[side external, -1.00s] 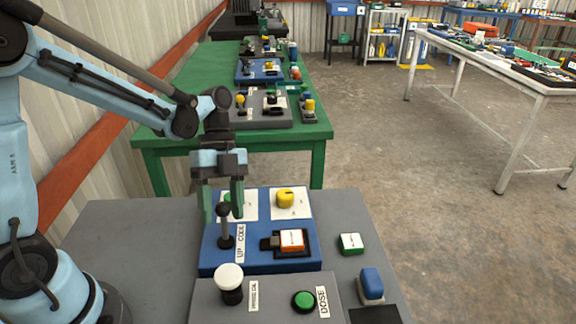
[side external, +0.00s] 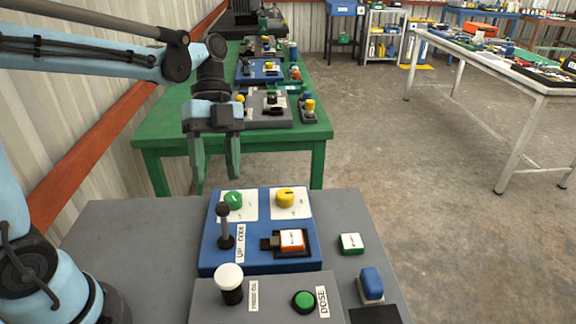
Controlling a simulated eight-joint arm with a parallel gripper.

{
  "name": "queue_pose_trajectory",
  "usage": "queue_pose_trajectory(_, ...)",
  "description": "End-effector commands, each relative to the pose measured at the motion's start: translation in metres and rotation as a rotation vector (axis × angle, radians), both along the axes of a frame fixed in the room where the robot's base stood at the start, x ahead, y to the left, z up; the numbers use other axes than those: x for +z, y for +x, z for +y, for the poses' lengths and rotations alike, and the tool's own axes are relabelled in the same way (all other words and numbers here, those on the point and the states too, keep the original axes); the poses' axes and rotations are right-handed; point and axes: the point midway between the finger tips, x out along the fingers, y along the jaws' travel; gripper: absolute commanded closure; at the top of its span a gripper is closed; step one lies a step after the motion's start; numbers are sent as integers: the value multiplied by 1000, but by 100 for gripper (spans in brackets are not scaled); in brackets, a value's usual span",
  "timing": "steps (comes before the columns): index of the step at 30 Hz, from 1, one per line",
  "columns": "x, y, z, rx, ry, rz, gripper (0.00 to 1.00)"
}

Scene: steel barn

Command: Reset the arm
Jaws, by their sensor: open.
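My gripper (side external: 215,188) hangs fingers-down in the air above the back edge of the grey worktable (side external: 130,230). Its two green fingers are apart with nothing between them. Below and in front of it sits a blue panel (side external: 261,262) with a black lever (side external: 225,228) standing upright, a green knob (side external: 234,200), a yellow knob (side external: 285,198) and an orange-framed white switch (side external: 292,240). The gripper is clear of all of them.
A grey panel (side external: 268,290) in front carries a white-topped knob (side external: 230,280) and a green button (side external: 303,300). A green-white block (side external: 351,243) and a blue rocker (side external: 371,283) lie to the right. A green table (side external: 165,140) with more panels stands behind.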

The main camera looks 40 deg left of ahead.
Motion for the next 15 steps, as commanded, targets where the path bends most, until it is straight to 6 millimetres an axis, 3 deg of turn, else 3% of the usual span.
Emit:
queue_pose_trajectory(5,-1,-2,-1,39,27,-5,43)
queue_pose_trajectory(8,-4,-5,-1,158,100,-23,43)
queue_pose_trajectory(15,-17,-12,3,705,318,-138,43)
